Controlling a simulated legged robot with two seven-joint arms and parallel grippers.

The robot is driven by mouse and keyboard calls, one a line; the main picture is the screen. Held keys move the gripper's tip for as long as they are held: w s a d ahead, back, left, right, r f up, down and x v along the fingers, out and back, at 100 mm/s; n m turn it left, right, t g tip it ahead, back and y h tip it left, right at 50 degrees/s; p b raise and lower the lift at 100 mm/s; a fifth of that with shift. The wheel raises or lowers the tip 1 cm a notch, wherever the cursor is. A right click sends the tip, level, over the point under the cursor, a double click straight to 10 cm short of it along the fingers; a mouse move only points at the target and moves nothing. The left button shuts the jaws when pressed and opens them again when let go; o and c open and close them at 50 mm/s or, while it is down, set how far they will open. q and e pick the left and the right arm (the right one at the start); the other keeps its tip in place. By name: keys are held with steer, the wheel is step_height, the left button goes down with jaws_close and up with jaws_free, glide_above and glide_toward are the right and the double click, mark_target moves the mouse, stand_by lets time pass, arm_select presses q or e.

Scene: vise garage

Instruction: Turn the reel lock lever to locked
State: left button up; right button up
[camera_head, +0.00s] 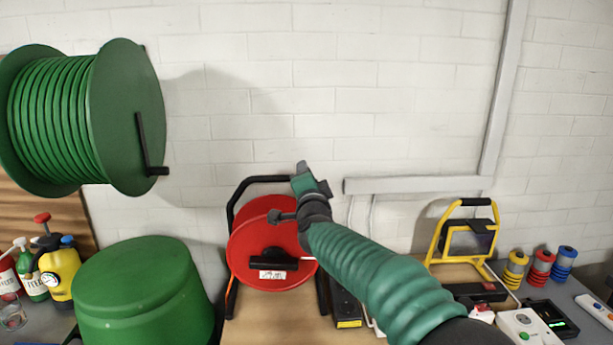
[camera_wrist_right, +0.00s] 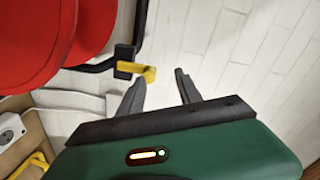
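The red cable reel (camera_head: 250,240) stands on the wooden bench in a black tubular frame (camera_head: 232,215). In the right wrist view the red reel discs (camera_wrist_right: 40,40) fill the upper left. A short yellow lever (camera_wrist_right: 138,71) sits on a black part of the frame there; I take it for the lock lever. In the head view it cannot be made out, and my arm covers that side. In the head view the right gripper (camera_head: 303,177) is at the reel's upper right. My left gripper is out of view.
A large green hose reel (camera_head: 130,120) hangs at upper left, above a green drum (camera_head: 145,290). A yellow work lamp (camera_head: 468,240), several spools and chargers stand at right. A grey wall conduit (camera_head: 410,185) runs behind my arm. The wall above the red reel is bare.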

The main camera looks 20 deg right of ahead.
steer(key=shift+d+f, duration=0.2)
steer(key=shift+d, duration=0.3)
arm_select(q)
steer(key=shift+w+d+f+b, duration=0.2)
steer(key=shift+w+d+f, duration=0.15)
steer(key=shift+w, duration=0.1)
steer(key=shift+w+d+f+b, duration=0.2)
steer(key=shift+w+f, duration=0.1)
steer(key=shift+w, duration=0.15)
arm_select(e)
steer(key=v, duration=1.7)
steer(key=shift+a, duration=0.2)
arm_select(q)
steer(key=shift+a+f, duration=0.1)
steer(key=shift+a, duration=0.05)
arm_select(e)
steer(key=shift+w+a+f, duration=0.1)
steer(key=shift+a, duration=0.1)
